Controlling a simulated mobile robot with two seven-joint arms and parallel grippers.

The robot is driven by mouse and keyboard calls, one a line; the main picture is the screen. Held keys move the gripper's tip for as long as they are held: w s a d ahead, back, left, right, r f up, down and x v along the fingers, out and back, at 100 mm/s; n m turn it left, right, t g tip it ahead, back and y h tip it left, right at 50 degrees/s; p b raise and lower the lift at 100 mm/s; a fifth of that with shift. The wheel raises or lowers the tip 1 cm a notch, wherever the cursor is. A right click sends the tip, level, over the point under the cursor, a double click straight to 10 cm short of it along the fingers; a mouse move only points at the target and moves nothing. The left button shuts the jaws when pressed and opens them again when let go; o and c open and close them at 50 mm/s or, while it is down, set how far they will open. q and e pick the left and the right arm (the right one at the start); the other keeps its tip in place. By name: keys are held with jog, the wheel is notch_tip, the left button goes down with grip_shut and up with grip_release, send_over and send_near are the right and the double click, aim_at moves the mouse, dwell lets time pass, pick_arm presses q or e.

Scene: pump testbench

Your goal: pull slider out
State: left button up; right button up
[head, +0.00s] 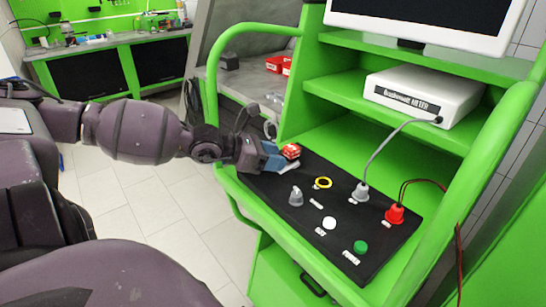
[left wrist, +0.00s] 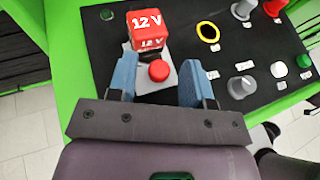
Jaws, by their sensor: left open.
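The slider (left wrist: 158,82) is a grey plate with a round red knob (left wrist: 158,71), on the black panel in the left wrist view. A red cube marked 12 V (left wrist: 148,32) sits at the knob's far side. In the head view the cube (head: 291,151) and the pale plate edge (head: 289,167) show at the panel's left end. My left gripper (left wrist: 157,63) is open, its blue fingers on either side of the knob with gaps visible; it partly hides the slider in the head view (head: 274,158). My right gripper is not in view.
The black panel (head: 270,190) also carries a yellow ring (head: 323,183), a grey rotary knob (head: 296,196), white and green buttons, and grey and red plugs (head: 395,213) with cables. A green rail (head: 222,110) curves close to my left arm. A white meter (head: 425,95) stands on the shelf above.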

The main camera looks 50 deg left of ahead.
pick_arm(q)
grip_shut()
jog(key=shift+s+a+r+p, duration=0.1)
jog(key=shift+s+r+p, duration=0.05)
jog(key=shift+s+p, duration=0.5)
jog(key=shift+s+a+r+p, duration=0.1)
jog(key=shift+s+r+p, duration=0.05)
jog(key=shift+s+p, duration=0.45)
jog(key=shift+s, duration=0.35)
jog(key=shift+f+p, duration=0.15)
jog(key=shift+p, duration=0.2)
jog(key=shift+s+f, duration=0.1)
jog(key=shift+f, duration=0.1)
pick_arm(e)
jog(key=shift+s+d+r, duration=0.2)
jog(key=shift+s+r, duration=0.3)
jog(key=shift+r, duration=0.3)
